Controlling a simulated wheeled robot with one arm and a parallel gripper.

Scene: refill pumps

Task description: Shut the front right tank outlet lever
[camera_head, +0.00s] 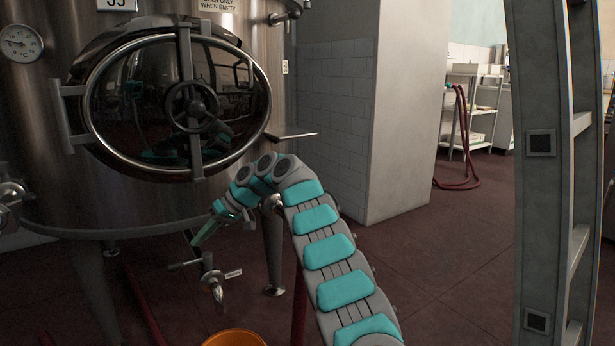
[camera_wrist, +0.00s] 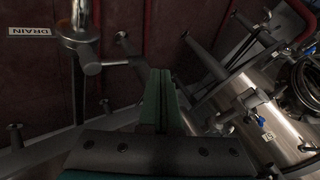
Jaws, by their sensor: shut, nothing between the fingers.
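A steel outlet valve (camera_head: 211,284) with a downward spout sits low beneath the large steel tank in the head view. Its thin lever (camera_head: 184,265) sticks out sideways to the left. In the wrist view the valve (camera_wrist: 78,35) is at the upper left, and a short metal bar (camera_wrist: 122,63) runs from it towards my fingertips. My gripper (camera_head: 195,243) is just above the lever in the head view. The green fingers (camera_wrist: 161,78) are shut together and empty. The bar's end lies close to the fingertips; I cannot tell whether they touch.
A small label (camera_wrist: 30,30) beside the valve reads DRAIN. The tank (camera_head: 150,205) stands on legs, with an oval manway (camera_head: 100,120) above. An orange bucket (camera_head: 234,338) is below. A ladder (camera_head: 545,200) stands at right. Open red floor lies between.

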